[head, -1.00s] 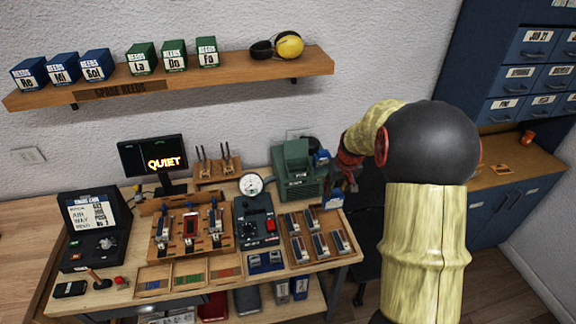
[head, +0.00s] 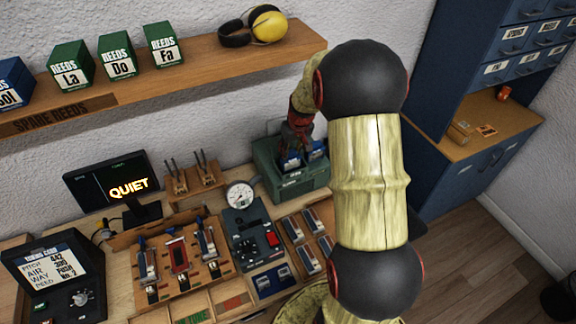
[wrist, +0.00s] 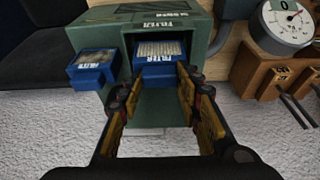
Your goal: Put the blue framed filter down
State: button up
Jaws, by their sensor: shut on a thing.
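The blue framed filter (wrist: 161,50) has a pale pleated face and a white label. My gripper (wrist: 157,84) is shut on it in the wrist view, with one finger at each side. The filter is within the outline of the dark opening of the green box (wrist: 150,108); I cannot tell how deep it sits. In the head view the held filter (head: 289,164) is below my gripper (head: 297,143), at the green box (head: 300,184). A second blue filter (wrist: 94,68) is at the box's side, and also shows in the head view (head: 316,150).
A round gauge (head: 240,195) stands left of the box. A tray of several reeds (head: 305,240) lies in front. A shelf (head: 200,75) with boxes and ear defenders (head: 265,25) hangs above. Blue cabinets (head: 450,150) stand at the right.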

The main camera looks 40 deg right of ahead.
aim_at(291, 163)
jog(key=shift+f, duration=3.25)
jog(key=shift+f+b, duration=0.15)
jog(key=shift+b, duration=0.15)
jog(key=o, duration=0.6)
jog(key=shift+c, duration=0.2)
jog(key=shift+o, duration=0.6)
